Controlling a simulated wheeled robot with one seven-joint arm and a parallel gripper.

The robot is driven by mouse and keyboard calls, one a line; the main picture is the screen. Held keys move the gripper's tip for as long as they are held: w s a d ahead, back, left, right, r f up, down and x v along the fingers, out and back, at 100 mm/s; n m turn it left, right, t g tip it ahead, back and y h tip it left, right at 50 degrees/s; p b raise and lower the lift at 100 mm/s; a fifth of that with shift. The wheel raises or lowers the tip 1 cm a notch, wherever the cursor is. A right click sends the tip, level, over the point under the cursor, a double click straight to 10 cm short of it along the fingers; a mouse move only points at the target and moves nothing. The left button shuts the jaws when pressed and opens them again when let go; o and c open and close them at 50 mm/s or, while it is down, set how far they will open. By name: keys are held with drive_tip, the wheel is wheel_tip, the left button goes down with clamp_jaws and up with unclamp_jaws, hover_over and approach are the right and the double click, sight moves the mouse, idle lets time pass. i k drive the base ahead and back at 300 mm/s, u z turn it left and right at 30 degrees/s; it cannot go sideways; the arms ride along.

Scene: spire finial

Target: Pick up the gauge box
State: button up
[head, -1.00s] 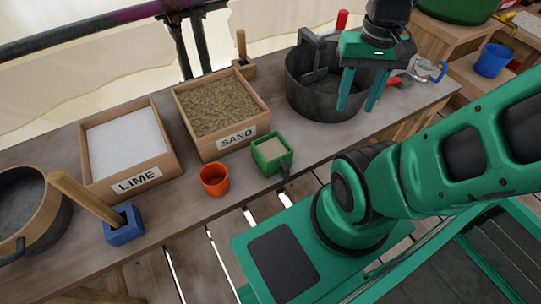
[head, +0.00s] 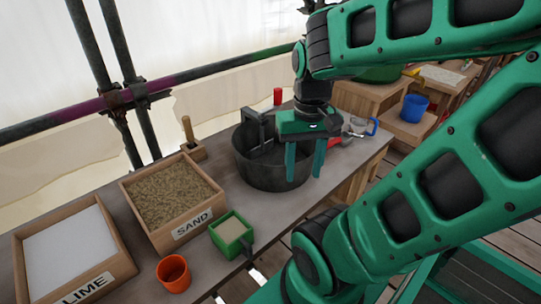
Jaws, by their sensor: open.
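The gauge box, a small green square box (head: 229,246) with a dark handle and pale sandy contents, stands upright on the workbench near its front edge. It is just in front of the sand tray. My gripper (head: 304,170) is open with its two green fingers pointing down. It hangs in front of the right side of the dark mixing bucket (head: 270,178), to the right of and beyond the gauge box. Nothing shows between the fingers except the bucket behind them.
A sand tray (head: 205,232) and a lime tray (head: 100,275) stand on the left of the bench (head: 315,200). An orange cup (head: 174,275) is left of the gauge box. A wooden-handled tool (head: 188,131) stands behind the sand tray. A blue cup (head: 414,108) is at right.

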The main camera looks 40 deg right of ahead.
sight(232, 235)
drive_tip(key=z, duration=0.05)
drive_tip(key=k, duration=0.5)
drive_tip(key=z, duration=2.05)
drive_tip(key=k, duration=1.05)
drive_tip(key=u, duration=0.2)
